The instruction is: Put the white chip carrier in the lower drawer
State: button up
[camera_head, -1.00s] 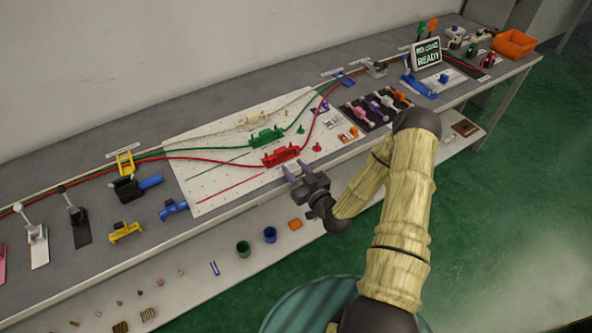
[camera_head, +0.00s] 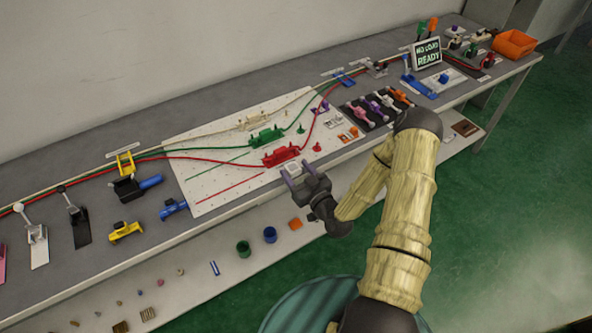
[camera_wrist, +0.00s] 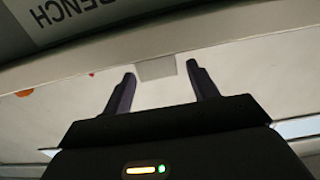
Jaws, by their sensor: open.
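My gripper (camera_head: 296,172) is open in the head view, at the front edge of the bench near the red fixture. A small whitish block (camera_head: 292,168) shows between its fingers; it may be the white chip carrier. In the wrist view my gripper (camera_wrist: 162,75) has its two dark fingers apart. A pale grey square piece (camera_wrist: 156,68) shows between and just beyond the fingertips. Whether the fingers touch it cannot be told. I cannot make out a lower drawer in either view.
A white pegboard (camera_head: 215,165) carries cables, a green fixture (camera_head: 265,137) and a red fixture (camera_head: 281,155). A lower shelf (camera_head: 190,265) holds a green cup (camera_head: 243,249), a blue cup (camera_head: 270,235) and small parts. A sign (camera_head: 427,54) reads "NO LOAD READY".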

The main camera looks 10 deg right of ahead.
jog(key=b+v, duration=0.1)
jog(key=v, duration=1)
jog(key=shift+b, duration=0.4)
jog(key=s+a+r+m+g+h, duration=0.1)
jog(key=s+r+g+h, duration=0.1)
jog(key=s+r+g, duration=0.3)
jog(key=s+a+r+m+g+h, duration=0.2)
jog(key=s+r+g+h, duration=0.1)
jog(key=r+g, duration=0.6)
jog(key=shift+s+a+m+g+h, duration=0.25)
jog(key=shift+s+m+g+h, duration=0.05)
jog(key=shift+s, duration=0.55)
